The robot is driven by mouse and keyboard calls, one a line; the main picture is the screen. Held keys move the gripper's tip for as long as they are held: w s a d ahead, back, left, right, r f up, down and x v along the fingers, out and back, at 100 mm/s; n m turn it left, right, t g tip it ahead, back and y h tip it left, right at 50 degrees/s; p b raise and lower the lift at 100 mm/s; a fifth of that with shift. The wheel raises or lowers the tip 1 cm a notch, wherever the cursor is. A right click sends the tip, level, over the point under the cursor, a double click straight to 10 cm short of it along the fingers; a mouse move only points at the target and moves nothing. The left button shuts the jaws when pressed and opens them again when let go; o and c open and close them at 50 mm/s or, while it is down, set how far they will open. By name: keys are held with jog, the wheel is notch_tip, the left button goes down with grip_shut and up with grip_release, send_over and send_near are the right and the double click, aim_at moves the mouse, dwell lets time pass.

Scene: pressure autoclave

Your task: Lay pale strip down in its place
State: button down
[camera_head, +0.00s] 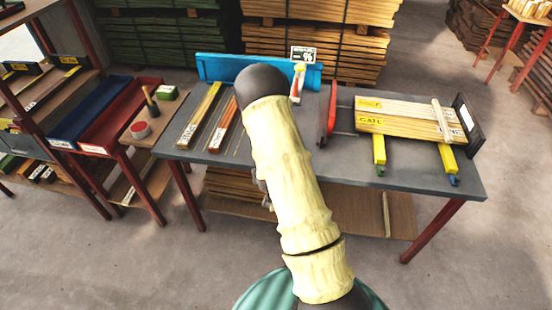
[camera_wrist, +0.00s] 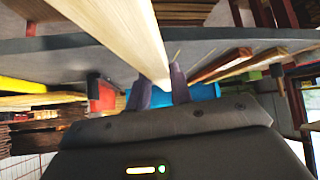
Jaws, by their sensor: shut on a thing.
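In the wrist view my gripper (camera_wrist: 160,92) is shut on a pale strip (camera_wrist: 135,35). The strip runs between the two dark fingers and reaches up and left out of the picture. In the head view my own arm hides the gripper, and I cannot make out the held strip there. On the grey table (camera_head: 240,160) a panel of pale boards (camera_head: 408,117) with yellow labels, one reading GATE, rests across two yellow bars (camera_head: 379,150). A short pale piece (camera_head: 440,119) lies across its right part.
A red upright plate (camera_head: 327,112) stands left of the panel, a dark plate (camera_head: 466,122) right of it. A yellow-edged strip (camera_head: 199,115) and an orange-edged strip (camera_head: 222,125) lie on the table's left. A blue trough (camera_head: 225,70) lines the back. Shelves with bins (camera_head: 105,113) stand left.

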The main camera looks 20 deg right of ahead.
jog(key=s+a+f+n+y+b, duration=0.3)
jog(key=s+a+f+b, duration=0.1)
jog(key=s+a+f, duration=0.4)
notch_tip(320, 180, down, 2)
jog(key=shift+a+t, duration=0.3)
jog(key=shift+a, duration=0.7)
jog(key=shift+w+a, duration=0.1)
jog(key=shift+a, duration=0.05)
